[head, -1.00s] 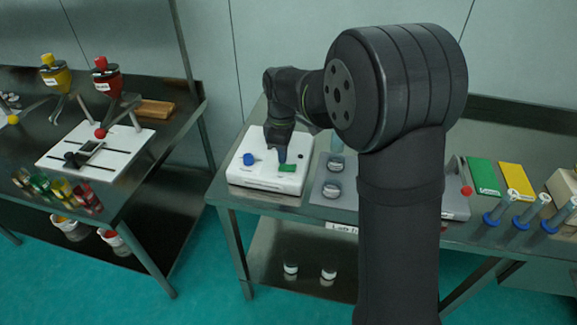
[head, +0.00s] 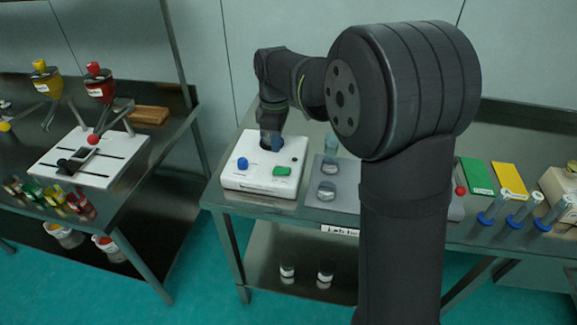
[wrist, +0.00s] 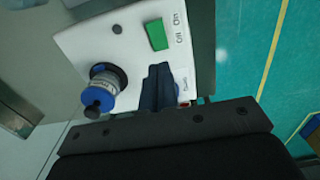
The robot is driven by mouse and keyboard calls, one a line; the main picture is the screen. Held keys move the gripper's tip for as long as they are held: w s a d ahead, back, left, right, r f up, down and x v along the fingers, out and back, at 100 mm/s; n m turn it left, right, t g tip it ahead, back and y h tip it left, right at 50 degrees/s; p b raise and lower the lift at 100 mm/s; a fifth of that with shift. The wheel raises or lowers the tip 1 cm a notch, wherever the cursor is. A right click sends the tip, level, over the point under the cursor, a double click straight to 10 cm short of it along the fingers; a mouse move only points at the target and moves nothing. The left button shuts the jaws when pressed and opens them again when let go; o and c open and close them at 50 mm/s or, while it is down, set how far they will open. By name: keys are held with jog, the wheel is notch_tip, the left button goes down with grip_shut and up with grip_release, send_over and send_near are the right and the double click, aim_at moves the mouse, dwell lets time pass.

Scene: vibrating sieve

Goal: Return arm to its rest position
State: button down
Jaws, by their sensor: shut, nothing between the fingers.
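The white machine box (head: 240,178) stands on the right bench. It has a blue knob (head: 243,163) at its left and a green switch (head: 282,171) near its front edge. In the wrist view the green switch (wrist: 157,34) has On and Off labels beside it, and the blue knob (wrist: 100,90) is at left. My gripper (head: 271,142) is above the back part of the box, apart from the green switch. Its dark fingers (wrist: 157,86) are together in the wrist view, with nothing between them. Part of the box top is hidden behind the gripper.
Beside the box on the right are two small round containers (head: 327,180) on a grey plate. A left bench holds two funnels (head: 102,84). A gap separates the benches.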

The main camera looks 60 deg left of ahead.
jog(key=shift+f, duration=3.55)
jog(key=shift+r, duration=0.15)
notch_tip(320, 180, up, 17)
jog(key=w+d+g+y, duration=0.1)
jog(key=w+d, duration=0.2)
send_over(277, 169)
jog(key=w+d, duration=0.2)
jog(key=d, duration=0.1)
jog(key=shift+f, duration=2.85)
jog(key=shift+w+a, duration=0.2)
